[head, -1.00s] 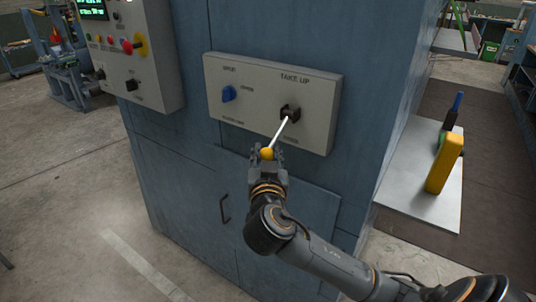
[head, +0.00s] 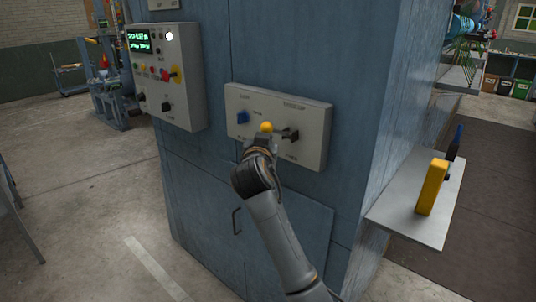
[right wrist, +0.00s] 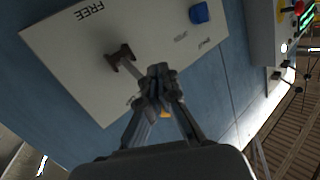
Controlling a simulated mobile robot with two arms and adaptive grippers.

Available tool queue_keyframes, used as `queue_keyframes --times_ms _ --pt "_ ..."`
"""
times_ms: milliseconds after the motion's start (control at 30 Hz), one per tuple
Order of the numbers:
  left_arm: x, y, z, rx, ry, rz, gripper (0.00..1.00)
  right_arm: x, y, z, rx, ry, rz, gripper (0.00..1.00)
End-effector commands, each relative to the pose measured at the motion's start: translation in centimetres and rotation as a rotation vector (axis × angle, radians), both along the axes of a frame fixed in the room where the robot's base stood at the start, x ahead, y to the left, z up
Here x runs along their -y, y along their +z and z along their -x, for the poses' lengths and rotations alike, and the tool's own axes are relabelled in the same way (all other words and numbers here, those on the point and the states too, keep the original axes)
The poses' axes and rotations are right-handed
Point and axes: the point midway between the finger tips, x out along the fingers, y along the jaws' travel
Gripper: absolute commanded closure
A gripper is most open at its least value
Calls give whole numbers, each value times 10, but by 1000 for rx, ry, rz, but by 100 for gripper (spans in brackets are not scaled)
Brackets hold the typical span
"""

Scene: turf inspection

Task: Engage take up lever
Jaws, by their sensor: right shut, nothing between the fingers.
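The take up lever is on a light grey panel (head: 313,154) on the blue cabinet. It has a yellow ball (head: 266,127) at its free end and a dark pivot bracket (head: 290,135). The ball is left of the bracket and slightly higher in the head view. My right gripper (head: 262,141) is shut, right at the ball. In the right wrist view the closed fingertips (right wrist: 158,82) cover much of the lever beside its bracket (right wrist: 122,58), and a sliver of yellow shows between the fingers. My left gripper is out of view.
A blue knob (head: 242,117) is left of the lever on the same panel. A control box (head: 165,78) with a lit display and buttons is further left. A grey shelf (head: 397,215) with a yellow block (head: 431,187) juts out at right.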

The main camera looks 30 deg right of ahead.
Motion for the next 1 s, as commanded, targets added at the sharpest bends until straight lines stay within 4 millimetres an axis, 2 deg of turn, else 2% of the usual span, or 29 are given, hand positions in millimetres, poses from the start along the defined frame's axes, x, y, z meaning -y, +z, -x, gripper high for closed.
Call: queue_keyframes --times_ms 33,200,267,533,667,767,1000 --pt "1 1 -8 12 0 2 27 -1 -1 0 0 2 1 89" --pt "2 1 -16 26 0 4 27 -1 -4 0 -6 2 -2 55" --pt "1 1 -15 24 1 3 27 -1 -5 0 -7 2 -2 46" --pt "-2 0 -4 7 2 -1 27 -1 -6 0 -10 2 -4 46" --pt "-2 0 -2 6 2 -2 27 -6 -6 6 -9 4 -6 46" --pt "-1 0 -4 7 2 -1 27 -15 -4 19 -8 4 -7 46" --pt "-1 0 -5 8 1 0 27 -43 0 62 -10 5 -7 46"
